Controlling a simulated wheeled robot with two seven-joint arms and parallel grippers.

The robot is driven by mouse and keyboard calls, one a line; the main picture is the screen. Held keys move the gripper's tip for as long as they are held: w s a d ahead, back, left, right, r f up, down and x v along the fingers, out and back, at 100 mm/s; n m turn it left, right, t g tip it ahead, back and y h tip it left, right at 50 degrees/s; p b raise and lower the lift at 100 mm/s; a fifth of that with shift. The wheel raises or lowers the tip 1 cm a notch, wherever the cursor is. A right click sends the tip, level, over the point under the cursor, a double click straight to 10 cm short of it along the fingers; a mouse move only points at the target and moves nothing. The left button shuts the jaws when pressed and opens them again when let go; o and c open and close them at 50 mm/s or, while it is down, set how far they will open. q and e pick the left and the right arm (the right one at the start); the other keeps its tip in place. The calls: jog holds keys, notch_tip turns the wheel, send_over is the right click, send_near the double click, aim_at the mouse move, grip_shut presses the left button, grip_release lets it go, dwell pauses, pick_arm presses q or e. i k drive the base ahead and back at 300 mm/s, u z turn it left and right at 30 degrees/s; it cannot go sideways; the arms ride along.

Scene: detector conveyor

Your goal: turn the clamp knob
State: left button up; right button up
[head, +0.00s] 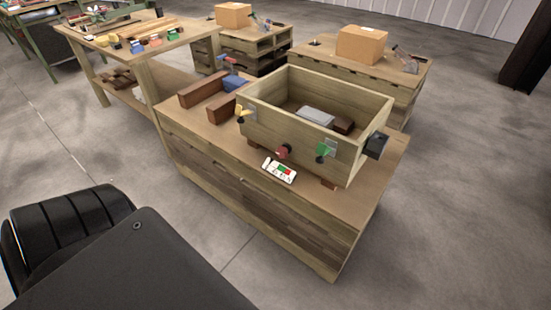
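A wooden box (262,120) with an open top stands on the near wooden bench. Its front face carries a yellow knob or handle (241,112) at the left, a red round knob (284,151) low in the middle and a green knob or handle (323,150) at the right. I cannot tell which of these is the clamp knob. A black block (376,146) is fixed at the box's right end. Neither of my grippers is in view.
A white card with red and green marks (280,170) lies before the box on the bench (225,150). Brown blocks (203,90) and a blue item (235,84) lie behind left. A grey piece (316,117) is inside the box. Open floor (440,240) lies right.

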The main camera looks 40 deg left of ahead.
aim_at(281, 152)
jog(key=k, duration=1.2)
jog(key=z, duration=0.4)
jog(key=i, duration=0.55)
jog(key=z, duration=0.55)
jog(key=i, duration=0.9)
jog(key=u, duration=0.9)
jog(key=i, duration=0.6)
jog(key=u, duration=0.65)
